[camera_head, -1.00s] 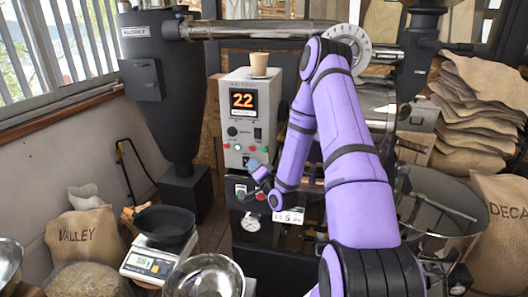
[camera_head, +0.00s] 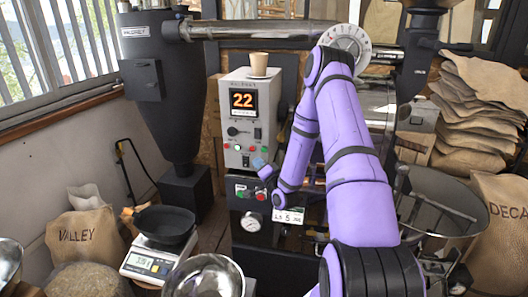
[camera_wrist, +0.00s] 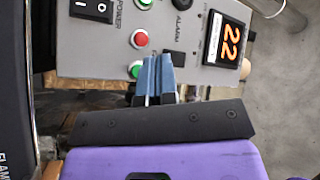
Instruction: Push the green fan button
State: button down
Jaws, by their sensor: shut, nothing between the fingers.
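The grey control panel (camera_head: 238,125) of the roaster carries small red and green buttons under an orange "22" display. In the wrist view, one green button (camera_wrist: 135,70) sits just left of my fingertips, below a red button (camera_wrist: 140,38). Another green button (camera_wrist: 144,3) is cut by the top edge. No fan label is readable, so I cannot tell which green one it names. My gripper (camera_wrist: 159,58) has its blue fingers together, empty, pointing at the panel. In the head view my gripper (camera_head: 261,166) is at the panel's lower right. Contact with a button cannot be told.
A black rocker switch (camera_wrist: 92,10) and the "22" display (camera_wrist: 228,42) flank the buttons. A paper cup (camera_head: 259,64) stands on the panel housing. A scale (camera_head: 150,262) with a black pan, a steel bowl (camera_head: 204,277) and the cooling bin (camera_head: 438,205) stand around.

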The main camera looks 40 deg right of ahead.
jog(key=shift+w+d, duration=0.85)
jog(key=shift+d, duration=0.25)
jog(key=shift+w+d, duration=0.85)
jog(key=shift+d, duration=0.2)
dwell(0.5)
jog(key=shift+w+d, duration=0.25)
jog(key=shift+d, duration=0.1)
jog(key=shift+w+d, duration=0.25)
jog(key=shift+d, duration=0.05)
dwell(0.9)
jog(key=shift+s+a, duration=0.5)
jog(key=shift+a, duration=0.1)
dwell(0.4)
jog(key=shift+s+a, duration=0.8)
jog(key=shift+a, duration=0.2)
jog(key=shift+s+a, duration=0.75)
jog(key=shift+a, duration=0.25)
